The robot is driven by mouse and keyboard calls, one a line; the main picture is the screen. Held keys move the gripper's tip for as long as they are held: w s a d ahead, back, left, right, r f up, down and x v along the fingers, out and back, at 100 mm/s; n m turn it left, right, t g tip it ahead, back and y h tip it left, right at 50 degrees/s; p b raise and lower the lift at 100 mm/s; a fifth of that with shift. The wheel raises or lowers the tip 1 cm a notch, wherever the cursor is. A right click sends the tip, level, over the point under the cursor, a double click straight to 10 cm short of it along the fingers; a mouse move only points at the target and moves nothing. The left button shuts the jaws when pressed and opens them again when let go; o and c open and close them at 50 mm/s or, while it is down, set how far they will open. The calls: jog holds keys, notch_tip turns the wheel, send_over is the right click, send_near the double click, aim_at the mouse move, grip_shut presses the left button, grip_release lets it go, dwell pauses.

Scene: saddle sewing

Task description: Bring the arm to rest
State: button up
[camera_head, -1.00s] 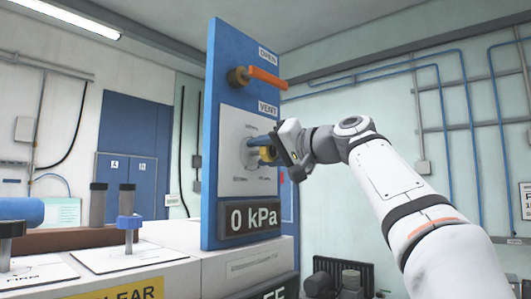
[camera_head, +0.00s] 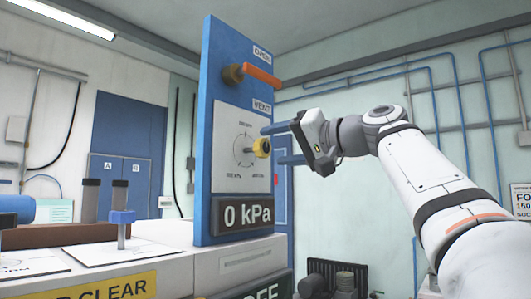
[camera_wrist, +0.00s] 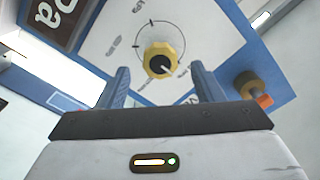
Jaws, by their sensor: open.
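My gripper (camera_head: 279,144) is open and empty, just right of the blue panel (camera_head: 205,120) in the head view. Its two blue fingers also show in the wrist view (camera_wrist: 163,85), spread apart. A yellow knob (camera_head: 262,146) sits on the panel's white dial plate. In the wrist view the knob (camera_wrist: 161,58) appears beyond the fingertips and between them, apart from both. My white arm reaches in from the lower right of the head view.
A display (camera_head: 248,213) below the dial reads 0 kPa. A blue clamp knob (camera_head: 122,217) stands on the bench at left.

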jog(key=shift+v, duration=0.8)
jog(key=s+d+f+m+g+h+p, duration=0.15)
jog(key=f+h, duration=0.25)
jog(key=f, duration=1.1)
jog(key=s+d+f+m+g+h, duration=0.1)
jog(key=d+f+m+g+h, duration=0.2)
jog(key=f, duration=1.2)
jog(key=s+d+f+n+g+h, duration=0.1)
jog(key=s+d+f+g+h, duration=0.1)
jog(key=s+f, duration=0.7)
jog(key=s+d+f+n+g+h+p, duration=0.1)
jog(key=s+d+f+h, duration=0.3)
jog(key=s+f, duration=0.6)
notch_tip(320, 180, down, 8)
jog(key=shift+s+d+f+n+g+h, duration=0.1)
jog(key=shift+s+d+n+g+h, duration=0.15)
jog(key=shift+n+g+h, duration=0.3)
jog(key=shift+c, duration=0.5)
